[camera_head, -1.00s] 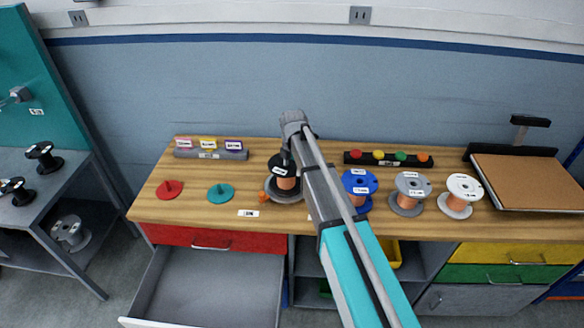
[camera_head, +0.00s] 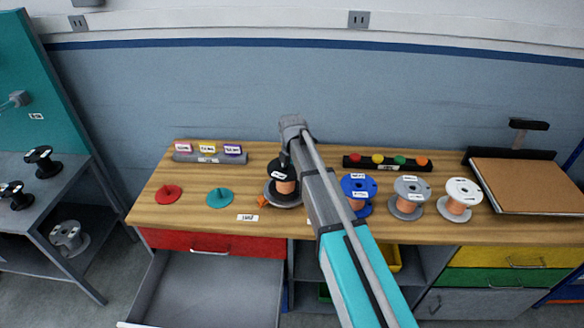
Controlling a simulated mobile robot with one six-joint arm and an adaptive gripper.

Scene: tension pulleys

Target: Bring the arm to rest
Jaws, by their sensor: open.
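My arm reaches from the bottom right up over the workbench (camera_head: 400,228). My gripper (camera_head: 286,160) points down beside a black-topped spool (camera_head: 284,184) on a grey round base. The arm hides part of the spool and the fingers show only small and dark, so I cannot tell if they touch it. A small orange piece (camera_head: 263,201) lies at the base's left.
A blue spool (camera_head: 358,190), a grey spool (camera_head: 409,195) and a white spool (camera_head: 459,198) stand right of the arm. A red disc (camera_head: 169,194) and a teal disc (camera_head: 220,197) lie left. An open drawer (camera_head: 208,285) juts out below. The wall is behind.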

